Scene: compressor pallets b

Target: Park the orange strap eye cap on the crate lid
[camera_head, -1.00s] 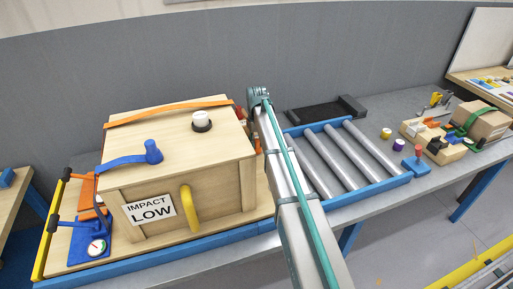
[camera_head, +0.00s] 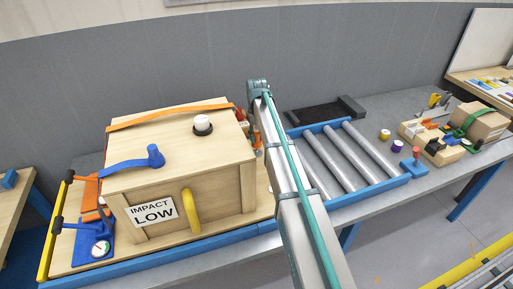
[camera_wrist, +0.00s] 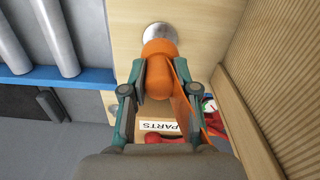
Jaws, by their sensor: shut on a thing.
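My gripper (camera_wrist: 160,78) is shut on the orange strap eye cap (camera_wrist: 159,62) in the wrist view. A round silver piece (camera_wrist: 160,31) shows just beyond the cap; I cannot tell whether they touch. The orange strap (camera_wrist: 186,105) runs from the cap down past the right finger. In the head view the gripper is hidden behind my arm and the crate. The crate lid (camera_head: 180,132) is pale wood, with an orange strap (camera_head: 165,114) across its back, a blue strap with a blue cap (camera_head: 155,156) at left, and a white knob (camera_head: 202,121) on a black ring.
The crate wall (camera_wrist: 285,55) stands close at right in the wrist view. A PARTS label (camera_wrist: 160,126) and a red item lie below the gripper. Rollers (camera_head: 340,155) in a blue frame lie right of the crate. A yellow handle (camera_head: 190,212) is on its front.

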